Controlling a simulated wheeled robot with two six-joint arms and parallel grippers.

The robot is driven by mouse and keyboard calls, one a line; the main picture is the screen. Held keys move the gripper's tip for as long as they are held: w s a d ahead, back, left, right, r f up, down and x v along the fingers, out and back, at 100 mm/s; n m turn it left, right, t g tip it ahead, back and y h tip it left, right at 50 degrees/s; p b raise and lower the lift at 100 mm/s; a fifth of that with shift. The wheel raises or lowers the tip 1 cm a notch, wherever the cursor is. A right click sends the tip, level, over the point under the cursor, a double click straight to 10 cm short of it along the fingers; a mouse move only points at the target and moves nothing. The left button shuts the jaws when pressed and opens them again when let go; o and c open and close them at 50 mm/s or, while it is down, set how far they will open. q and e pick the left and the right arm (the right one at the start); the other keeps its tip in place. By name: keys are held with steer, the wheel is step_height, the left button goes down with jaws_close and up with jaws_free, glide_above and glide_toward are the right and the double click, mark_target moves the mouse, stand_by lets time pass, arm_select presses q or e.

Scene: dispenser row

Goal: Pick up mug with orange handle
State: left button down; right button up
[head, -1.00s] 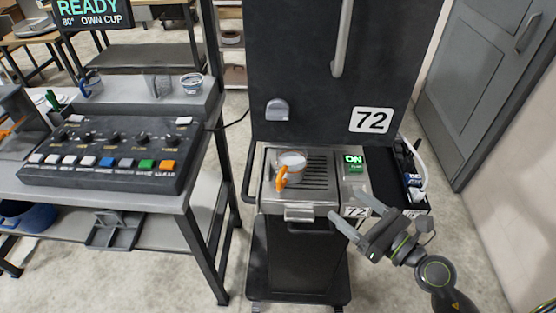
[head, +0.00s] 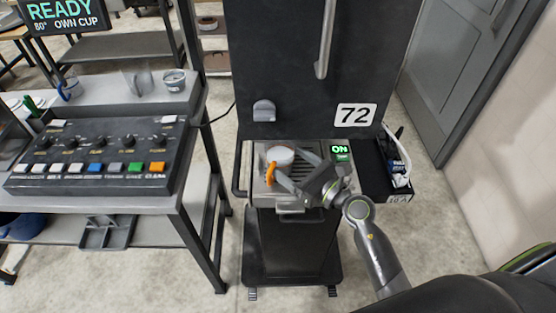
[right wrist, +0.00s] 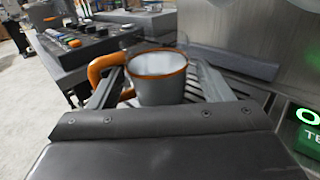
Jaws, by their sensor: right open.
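The mug with the orange handle (head: 283,157) stands upright on the slatted drip tray (head: 262,190) of the dispenser marked 72. In the right wrist view the mug (right wrist: 160,88) is grey with an orange rim, and its orange handle (right wrist: 101,68) points left. My right gripper (head: 290,164) is open, its fingers reaching in from the right on either side of the mug. In the right wrist view the right gripper (right wrist: 158,66) has the mug between its fingers, the handle beside the left finger. Any finger contact is unclear. My left gripper is out of view.
The dark dispenser body (head: 300,70) rises behind the tray, with a grey knob (head: 264,111) above it. A green ON display (head: 340,151) is at the tray's right. A bench with a button panel (head: 95,155) stands left, carrying another cup (head: 174,82).

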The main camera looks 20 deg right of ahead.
mark_target(271, 150)
steer(key=shift+w+a+r, duration=0.1)
steer(key=shift+w+a, duration=0.1)
steer(key=shift+w, duration=0.05)
steer(key=p+x, duration=0.1)
steer(key=x, duration=0.2)
steer(key=shift+w+a, duration=0.5)
steer(key=shift+w, duration=0.2)
steer(key=shift+c, duration=0.7)
steer(key=c, duration=0.7)
steer(key=shift+c, duration=0.7)
steer(key=shift+p, duration=0.3)
